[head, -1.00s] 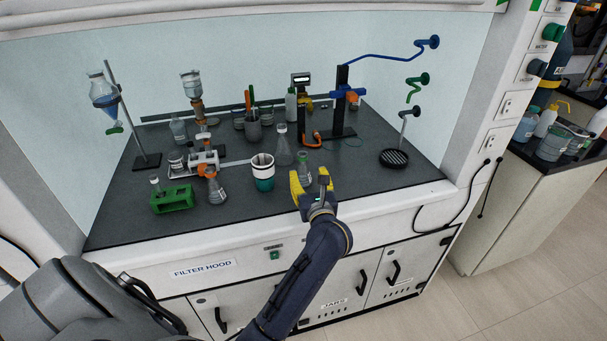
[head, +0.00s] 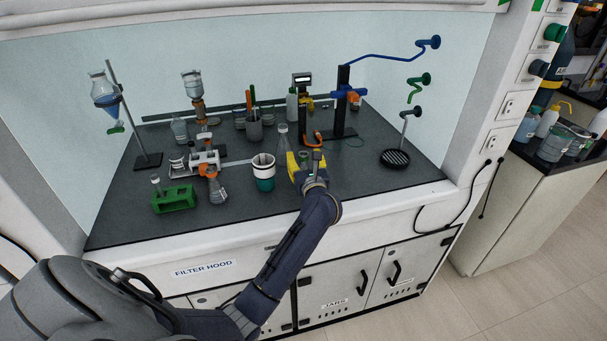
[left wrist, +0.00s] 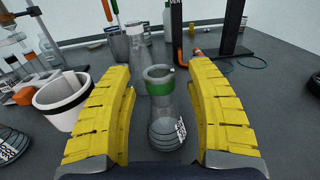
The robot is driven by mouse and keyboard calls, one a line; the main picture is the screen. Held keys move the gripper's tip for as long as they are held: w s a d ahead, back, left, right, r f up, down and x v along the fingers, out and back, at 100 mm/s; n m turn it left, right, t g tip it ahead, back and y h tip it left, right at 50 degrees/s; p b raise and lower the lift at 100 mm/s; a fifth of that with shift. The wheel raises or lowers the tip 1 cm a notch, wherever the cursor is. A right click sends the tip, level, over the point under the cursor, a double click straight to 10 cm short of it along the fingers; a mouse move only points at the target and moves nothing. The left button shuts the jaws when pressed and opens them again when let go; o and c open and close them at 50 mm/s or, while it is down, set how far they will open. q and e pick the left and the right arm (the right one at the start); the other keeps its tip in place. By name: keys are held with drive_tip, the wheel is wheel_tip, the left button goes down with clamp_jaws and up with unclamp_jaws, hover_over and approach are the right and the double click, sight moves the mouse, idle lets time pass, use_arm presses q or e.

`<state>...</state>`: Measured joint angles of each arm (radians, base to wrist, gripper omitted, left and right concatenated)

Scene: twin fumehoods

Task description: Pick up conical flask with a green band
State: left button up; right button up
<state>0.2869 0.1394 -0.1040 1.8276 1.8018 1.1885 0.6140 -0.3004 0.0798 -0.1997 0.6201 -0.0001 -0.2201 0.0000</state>
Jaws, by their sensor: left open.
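The conical flask with a green band (left wrist: 161,97) stands upright on the dark worktop, between the two yellow fingers of my left gripper (left wrist: 152,112) in the left wrist view. The fingers are open, with a gap visible on each side of the flask's neck. In the head view my left gripper (head: 307,165) is at the front middle of the hood, and the flask's rim (head: 304,155) just shows between the fingers; its body is hidden there. My right gripper is not in view.
A taller clear flask (head: 282,142) stands just behind and left. A stand with a blue clamp (head: 343,110) rises behind. The worktop (head: 370,185) is clear to the right.

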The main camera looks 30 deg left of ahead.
use_arm(q)
drive_tip(key=shift+w+a, duration=0.1)
drive_tip(key=shift+w, duration=0.05)
clamp_jaws()
idle(0.4)
